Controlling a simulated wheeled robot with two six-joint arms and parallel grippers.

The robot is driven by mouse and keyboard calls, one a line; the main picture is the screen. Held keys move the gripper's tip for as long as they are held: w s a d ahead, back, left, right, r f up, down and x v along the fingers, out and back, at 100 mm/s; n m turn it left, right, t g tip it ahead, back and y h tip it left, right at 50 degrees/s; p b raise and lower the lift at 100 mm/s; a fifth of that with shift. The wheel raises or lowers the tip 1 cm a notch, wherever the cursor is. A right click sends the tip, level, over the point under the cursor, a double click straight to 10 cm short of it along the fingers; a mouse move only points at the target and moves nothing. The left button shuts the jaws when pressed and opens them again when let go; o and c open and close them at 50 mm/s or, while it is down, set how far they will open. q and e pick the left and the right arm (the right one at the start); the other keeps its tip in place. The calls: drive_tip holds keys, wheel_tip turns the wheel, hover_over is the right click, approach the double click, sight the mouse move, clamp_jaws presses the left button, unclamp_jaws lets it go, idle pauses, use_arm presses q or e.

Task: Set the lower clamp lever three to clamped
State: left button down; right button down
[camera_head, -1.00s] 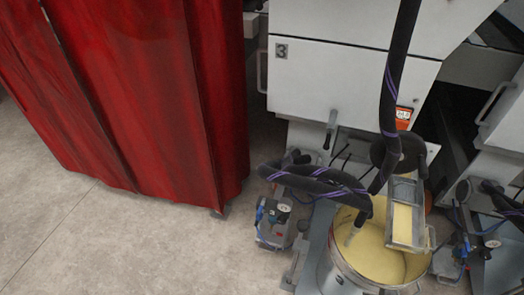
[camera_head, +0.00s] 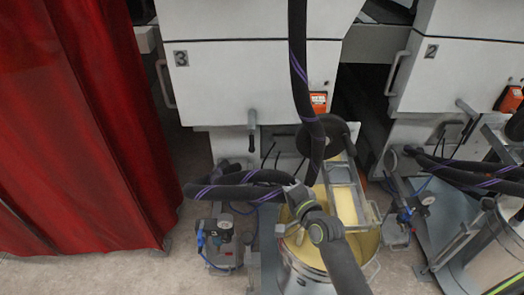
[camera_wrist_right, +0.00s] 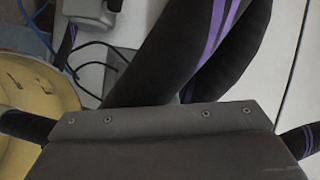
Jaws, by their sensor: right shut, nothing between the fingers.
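The right gripper is shut and empty. In the right wrist view its dark grey body (camera_wrist_right: 160,135) fills the bottom and I cannot make out fingertips. I cannot identify the lever there. My left gripper is not in view.
Black hoses with purple stripes (camera_head: 299,60) hang in front of the cabinet and run beside my right gripper. A metal bucket of yellow liquid (camera_head: 365,245) stands below. A red curtain (camera_head: 80,130) closes off the left. Cabinet 2 (camera_head: 460,75) stands at the right.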

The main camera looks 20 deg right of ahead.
sight(252, 131)
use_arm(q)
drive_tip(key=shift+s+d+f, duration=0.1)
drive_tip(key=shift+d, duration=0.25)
use_arm(e)
drive_tip(key=w+r+m+t, duration=0.1)
drive_tip(key=w+r+m, duration=0.1)
drive_tip(key=w+r, duration=0.1)
drive_tip(key=shift+r+m+t, duration=0.1)
drive_tip(key=shift+m+t, duration=0.3)
drive_tip(key=shift+w+a, duration=0.1)
drive_tip(key=shift+w, duration=0.05)
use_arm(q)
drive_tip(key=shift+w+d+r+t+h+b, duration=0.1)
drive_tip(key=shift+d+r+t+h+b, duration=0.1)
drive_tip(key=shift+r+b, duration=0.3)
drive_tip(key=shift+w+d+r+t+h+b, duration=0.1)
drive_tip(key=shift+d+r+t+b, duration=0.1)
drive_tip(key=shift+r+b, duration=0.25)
use_arm(e)
drive_tip(key=w+a, duration=0.1)
drive_tip(key=w, duration=0.8)
drive_tip(key=shift+w+a, duration=0.25)
drive_tip(key=shift+w, duration=0.1)
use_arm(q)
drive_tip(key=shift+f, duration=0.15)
use_arm(e)
drive_tip(key=shift+a, duration=0.1)
